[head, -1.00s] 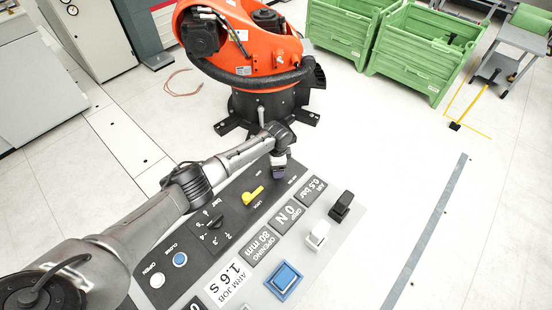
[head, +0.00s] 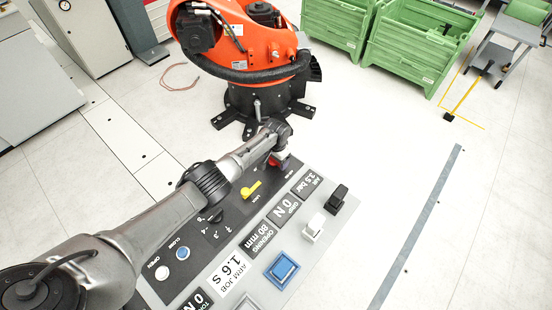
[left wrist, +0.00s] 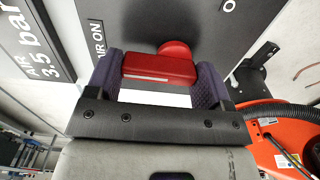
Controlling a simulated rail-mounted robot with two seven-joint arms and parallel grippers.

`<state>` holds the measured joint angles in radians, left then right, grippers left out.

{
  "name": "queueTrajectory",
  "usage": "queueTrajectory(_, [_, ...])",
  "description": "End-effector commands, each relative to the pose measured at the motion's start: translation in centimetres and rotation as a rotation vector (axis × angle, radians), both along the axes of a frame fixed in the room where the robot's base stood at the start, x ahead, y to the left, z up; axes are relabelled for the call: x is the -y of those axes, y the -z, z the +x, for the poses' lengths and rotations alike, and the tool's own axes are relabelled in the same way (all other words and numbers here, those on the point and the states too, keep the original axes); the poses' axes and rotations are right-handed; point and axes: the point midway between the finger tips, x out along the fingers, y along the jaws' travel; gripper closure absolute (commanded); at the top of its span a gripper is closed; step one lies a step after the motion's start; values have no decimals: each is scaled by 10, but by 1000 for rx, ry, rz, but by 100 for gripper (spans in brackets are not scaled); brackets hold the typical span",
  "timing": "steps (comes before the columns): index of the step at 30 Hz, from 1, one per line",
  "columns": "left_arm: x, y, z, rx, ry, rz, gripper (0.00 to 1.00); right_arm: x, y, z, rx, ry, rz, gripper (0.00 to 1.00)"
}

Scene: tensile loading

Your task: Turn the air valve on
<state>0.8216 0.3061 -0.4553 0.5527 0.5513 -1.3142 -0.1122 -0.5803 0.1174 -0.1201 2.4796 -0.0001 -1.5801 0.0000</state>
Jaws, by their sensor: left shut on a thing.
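The air valve is a red handle (left wrist: 160,68) on the dark panel, below a round red hub in the left wrist view. My left gripper (left wrist: 158,75) is shut on this handle, with one purple finger on each side. The label "AIR ON" (left wrist: 99,38) lies just left of the handle. In the head view my left gripper (head: 278,160) is at the far end of the control panel (head: 345,205), and only a bit of red shows under it. The air display (head: 309,183) reads 3.5 bar. My right gripper is not in view.
A yellow lever (head: 251,189), a black switch (head: 338,194), a white switch (head: 314,226) and a blue button (head: 282,268) stand on the panel. An orange robot (head: 255,60) stands just beyond it.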

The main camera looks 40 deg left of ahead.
Motion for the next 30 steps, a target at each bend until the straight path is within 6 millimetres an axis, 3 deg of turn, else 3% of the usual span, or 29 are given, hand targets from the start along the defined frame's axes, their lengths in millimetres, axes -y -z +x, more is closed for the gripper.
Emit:
queueTrajectory(18, [0,-2,2,4,-37,-1,49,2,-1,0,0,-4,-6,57])
queueTrajectory(19, [0,-2,2,3,-37,-1,24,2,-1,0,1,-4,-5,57])
queueTrajectory(26, [0,-1,1,2,-35,0,2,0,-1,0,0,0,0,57])
queueTrajectory(30, [0,-1,1,1,-34,0,0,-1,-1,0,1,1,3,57])
